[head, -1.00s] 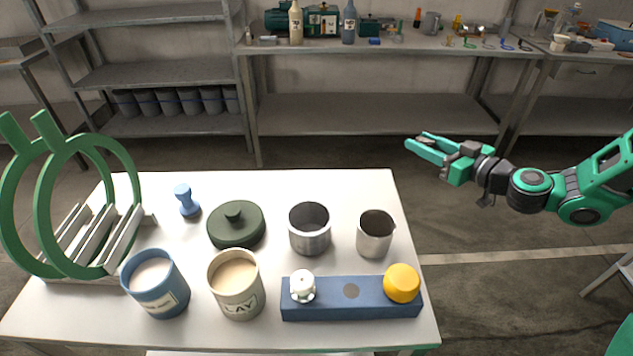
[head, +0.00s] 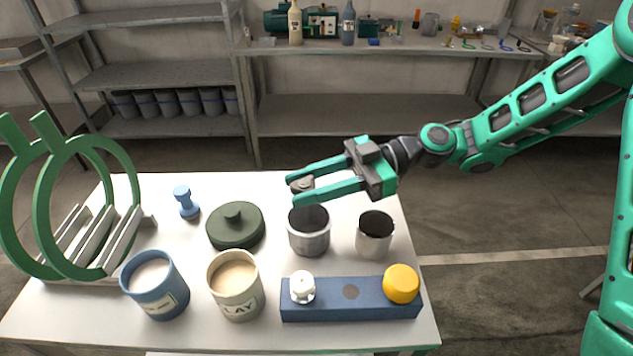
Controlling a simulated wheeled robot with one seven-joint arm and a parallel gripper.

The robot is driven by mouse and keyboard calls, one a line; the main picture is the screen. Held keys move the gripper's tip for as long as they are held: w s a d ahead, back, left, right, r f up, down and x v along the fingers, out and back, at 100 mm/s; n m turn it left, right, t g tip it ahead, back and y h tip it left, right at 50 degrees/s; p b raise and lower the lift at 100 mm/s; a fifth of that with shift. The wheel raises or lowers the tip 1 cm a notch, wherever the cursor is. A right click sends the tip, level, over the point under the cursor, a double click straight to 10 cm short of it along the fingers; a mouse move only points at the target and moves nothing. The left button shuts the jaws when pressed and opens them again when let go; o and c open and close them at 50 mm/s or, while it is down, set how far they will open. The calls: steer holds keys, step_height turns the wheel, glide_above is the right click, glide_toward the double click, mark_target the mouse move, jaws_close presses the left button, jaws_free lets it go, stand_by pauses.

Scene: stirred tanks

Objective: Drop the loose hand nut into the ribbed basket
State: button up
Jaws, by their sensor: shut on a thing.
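My gripper (head: 297,189) hangs over the metal pot (head: 309,235) on the white table, coming in from the right. It is shut on a small grey thing (head: 303,184) between its fingers, which looks like the hand nut; its shape is mostly hidden by the fingers. From this view I cannot tell how high it is above the pot. A white knob-like nut (head: 302,288) and a yellow knob (head: 401,283) sit on a blue block (head: 350,308) at the table's front. I cannot make out any clearly ribbed basket.
A metal jug (head: 374,238) stands right of the pot. A dark green lid (head: 236,227), a blue stamper (head: 186,203), a blue jar (head: 157,287) and a cream jar (head: 237,287) stand to the left. A rack with tall green rings (head: 68,205) fills the left end.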

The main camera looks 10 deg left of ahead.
steer(key=shift+f, duration=2.4)
steer(key=o, duration=1.1)
steer(key=shift+w+d, duration=0.1)
steer(key=v, duration=1)
steer(key=shift+w+d, duration=0.15)
steer(key=shift+d, duration=0.1)
